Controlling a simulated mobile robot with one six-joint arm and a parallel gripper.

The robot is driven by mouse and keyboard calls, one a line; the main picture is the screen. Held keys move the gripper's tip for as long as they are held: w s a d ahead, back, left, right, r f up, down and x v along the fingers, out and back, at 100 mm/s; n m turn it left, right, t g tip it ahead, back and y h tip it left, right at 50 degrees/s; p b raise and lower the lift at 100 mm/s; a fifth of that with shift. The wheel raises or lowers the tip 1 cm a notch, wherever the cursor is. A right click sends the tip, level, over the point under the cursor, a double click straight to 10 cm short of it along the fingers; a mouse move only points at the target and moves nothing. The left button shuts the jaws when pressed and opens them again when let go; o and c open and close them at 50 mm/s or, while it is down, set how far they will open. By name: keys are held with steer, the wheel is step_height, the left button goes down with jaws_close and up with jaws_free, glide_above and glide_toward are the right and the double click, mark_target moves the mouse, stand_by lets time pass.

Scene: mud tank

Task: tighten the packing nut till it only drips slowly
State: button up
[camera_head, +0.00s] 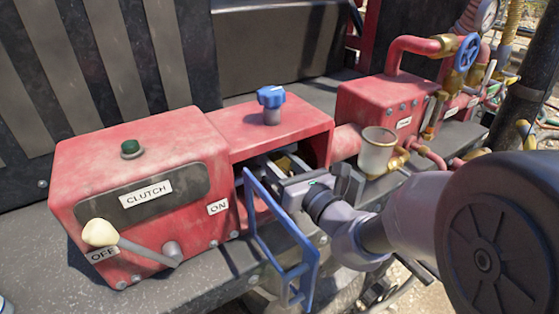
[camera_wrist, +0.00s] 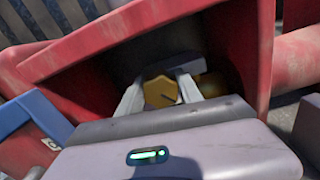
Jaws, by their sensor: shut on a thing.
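The packing nut (camera_wrist: 161,92) is a brass hexagonal nut inside the dark opening of the red housing (camera_head: 285,125). In the wrist view it sits between the two pale fingers of my gripper (camera_wrist: 160,84), which is shut on it. In the head view my gripper (camera_head: 278,167) reaches into the opening from the front right, and only a little brass shows past the fingers. The shaft behind the nut is mostly in shadow. No water or drip can be made out in either view.
A blue guard frame (camera_head: 283,235) stands open in front of the opening, close to my gripper's left. A red clutch box (camera_head: 140,195) with a lever (camera_head: 130,243) is left. A blue knob (camera_head: 271,98) sits on top.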

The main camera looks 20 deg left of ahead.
steer(key=o, duration=1.4)
steer(key=shift+c, duration=0.2)
steer(key=b+v, duration=1.1)
steer(key=v, duration=0.6)
steer(key=shift+s, duration=0.25)
steer(key=shift+d, duration=0.15)
